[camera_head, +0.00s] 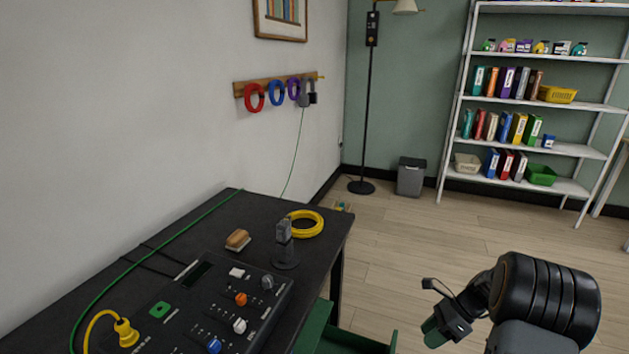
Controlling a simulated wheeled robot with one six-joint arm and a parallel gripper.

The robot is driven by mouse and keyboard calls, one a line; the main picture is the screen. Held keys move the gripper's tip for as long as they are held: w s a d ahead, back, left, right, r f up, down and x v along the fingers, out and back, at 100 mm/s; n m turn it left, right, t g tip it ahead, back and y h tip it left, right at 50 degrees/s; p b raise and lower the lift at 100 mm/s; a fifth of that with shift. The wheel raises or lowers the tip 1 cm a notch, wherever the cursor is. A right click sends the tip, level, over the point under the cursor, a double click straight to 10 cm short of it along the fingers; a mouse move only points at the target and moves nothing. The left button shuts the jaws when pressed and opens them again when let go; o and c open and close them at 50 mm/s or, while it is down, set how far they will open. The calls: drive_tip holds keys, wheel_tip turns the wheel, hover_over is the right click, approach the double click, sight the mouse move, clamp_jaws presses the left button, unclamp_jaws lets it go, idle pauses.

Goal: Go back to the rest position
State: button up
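My arm shows at the lower right. My gripper (440,328) is at its left end, pointing down and left, over the floor to the right of the black table. A dark green piece shows at its tip; I cannot tell whether it is a finger or something held. The fingers are not clearly visible, so I cannot tell open from shut. The gripper is apart from the table and the things on it.
The black table (215,215) bears a control panel (185,318), a yellow ring (305,223), a brush (237,239) and a grey stand (285,254). A green drawer-like piece (345,341) juts out near my gripper. Shelves (530,105) and a bin (411,177) stand behind clear floor.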

drive_tip(key=s+a+r+n+t+h+p, duration=0.1)
drive_tip(key=s+a+r+n+p, duration=0.3)
drive_tip(key=r, duration=0.8)
drive_tip(key=s+a+r+n+t+h+p, duration=0.2)
drive_tip(key=s+a+r+n+h+p, duration=0.2)
drive_tip(key=r+n+p, duration=0.5)
drive_tip(key=s+a+r+n+t+h+p, duration=0.1)
drive_tip(key=s+a+r+n+h+p, duration=0.2)
drive_tip(key=r+n, duration=0.6)
wheel_tip(320, 180, up, 7)
drive_tip(key=s+a+p, duration=0.1)
drive_tip(key=a+p, duration=0.1)
drive_tip(key=p, duration=0.1)
drive_tip(key=shift+s+a+n+t, duration=0.2)
drive_tip(key=shift+s+n+t, duration=0.1)
drive_tip(key=shift+s+t, duration=0.1)
drive_tip(key=shift+f, duration=0.15)
